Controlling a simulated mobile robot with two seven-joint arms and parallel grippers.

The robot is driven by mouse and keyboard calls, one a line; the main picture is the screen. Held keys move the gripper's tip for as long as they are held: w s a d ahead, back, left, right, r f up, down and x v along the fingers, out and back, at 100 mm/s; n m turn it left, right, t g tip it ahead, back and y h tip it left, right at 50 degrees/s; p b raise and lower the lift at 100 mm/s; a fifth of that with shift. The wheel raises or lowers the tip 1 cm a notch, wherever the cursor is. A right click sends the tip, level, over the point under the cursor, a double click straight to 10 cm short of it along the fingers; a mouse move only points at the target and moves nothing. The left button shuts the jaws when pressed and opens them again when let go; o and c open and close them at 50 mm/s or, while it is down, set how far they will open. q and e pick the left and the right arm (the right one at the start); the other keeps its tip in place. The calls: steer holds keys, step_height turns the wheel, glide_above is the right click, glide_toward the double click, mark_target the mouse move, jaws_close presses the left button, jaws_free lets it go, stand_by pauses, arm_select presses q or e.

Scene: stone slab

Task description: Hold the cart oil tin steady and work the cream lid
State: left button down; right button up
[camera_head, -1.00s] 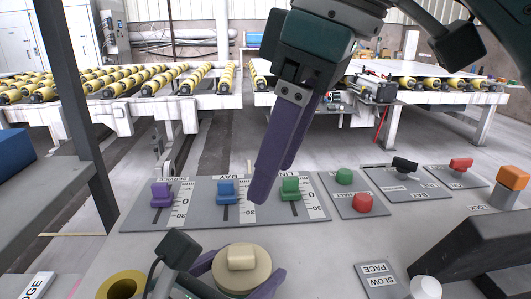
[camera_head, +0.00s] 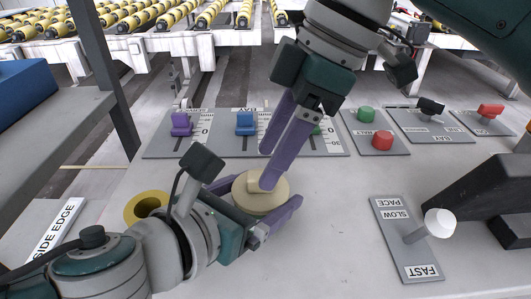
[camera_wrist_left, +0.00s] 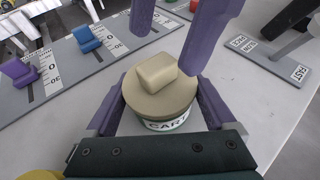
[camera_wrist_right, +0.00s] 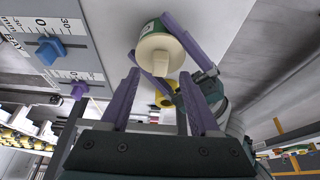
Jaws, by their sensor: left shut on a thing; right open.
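The cart oil tin, with "CART" on its green-and-white label (camera_wrist_left: 165,125), stands upright on the grey top. Its round cream lid (camera_head: 274,203) has a raised block-shaped grip and is on the tin. My left gripper (camera_head: 266,190) is shut around the tin, one finger on each side; both fingers also show in the left wrist view. My right gripper (camera_head: 267,168) is open and points down at the lid's grip. In the right wrist view the lid (camera_wrist_right: 165,45) lies just beyond its spread fingers. I cannot tell if they touch it.
A yellow ring-shaped thing (camera_head: 146,206) is left of the tin. Behind are purple (camera_head: 181,124) and blue (camera_head: 246,123) sliders, with a green one partly hidden. Red (camera_head: 382,140) and green buttons and a white-knobbed pace lever (camera_head: 438,223) are to the right. The top is clear between tin and lever.

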mark_target(247, 194)
steer(key=shift+x, duration=1.4)
steer(key=shift+c, duration=0.3)
jaws_close()
